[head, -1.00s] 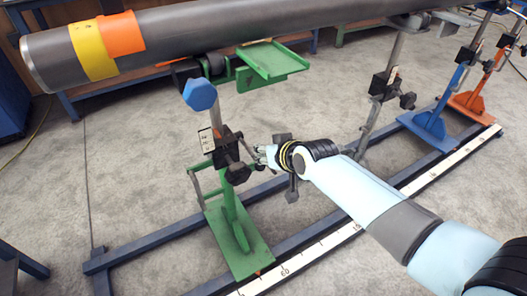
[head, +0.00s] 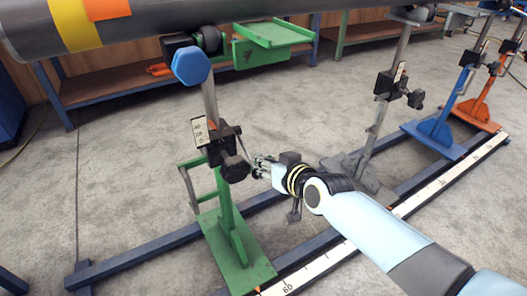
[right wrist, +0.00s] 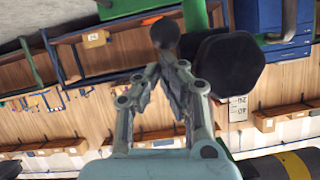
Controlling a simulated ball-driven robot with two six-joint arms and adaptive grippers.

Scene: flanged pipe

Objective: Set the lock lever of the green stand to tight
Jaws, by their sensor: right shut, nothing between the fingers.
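The green stand (head: 226,212) is upright in the head view, with a black clamp block (head: 219,147), a black knob (head: 236,169) and a thin dark lever (head: 243,147) on its post. The right gripper (head: 258,165) is shut and empty, just right of the knob and close to the lever's lower end. In the right wrist view, the right gripper (right wrist: 162,66) points at a black ball (right wrist: 165,33) just past its fingertips. A large black knob (right wrist: 230,63) is to their right. Whether the fingers touch the ball, I cannot tell. The left gripper is out of view.
A grey pipe (head: 180,22) with yellow and orange bands lies above the green stand. A grey stand (head: 368,150), a blue stand (head: 438,126) and an orange stand (head: 477,107) are to the right. Blue floor rails (head: 150,246) and a white scale (head: 415,199) run along the floor.

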